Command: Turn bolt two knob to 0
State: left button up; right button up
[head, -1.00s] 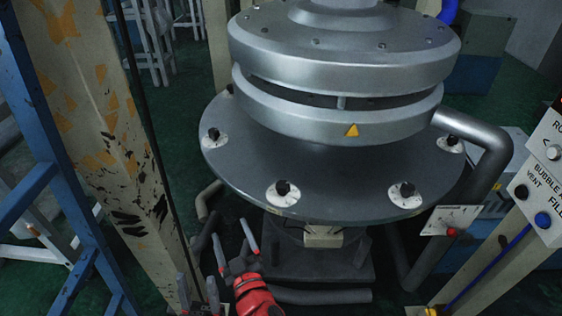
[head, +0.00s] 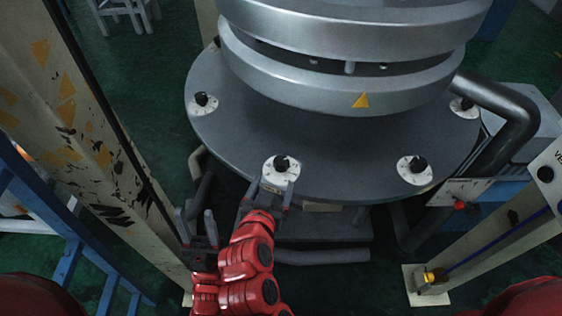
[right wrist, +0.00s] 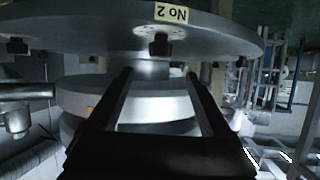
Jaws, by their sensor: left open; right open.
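The bolt two knob (head: 281,163) is a black knob on a white round dial at the front rim of the grey disc (head: 345,165). In the right wrist view, which is upside down, the knob (right wrist: 160,45) stands beside a "No 2" label (right wrist: 171,13). My right gripper (head: 267,192) is open at the rim, just in front of the dial. In the wrist view its fingers (right wrist: 158,75) point toward the knob, with nothing between them. The dial's marks are too small to read. My left gripper (head: 197,228) is open and empty, lower left, apart from the disc.
Similar knobs sit on the disc at left (head: 202,99), right (head: 418,165) and far right (head: 463,104). The heavy silver cylinder (head: 350,60) rises behind the knobs. A worn beige post (head: 95,150) stands left, and a bent pipe (head: 515,110) runs at right.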

aim_at(281, 162)
jog(key=p+x, duration=0.1)
jog(key=x, duration=0.4)
jog(key=p+x, duration=0.1)
jog(key=x, duration=0.5)
jog(key=shift+w+r+p, duration=0.1)
jog(key=shift+r+p, duration=0.15)
jog(key=shift+p, duration=0.15)
jog(key=shift+w+f, duration=0.3)
jog(key=shift+w, duration=0.05)
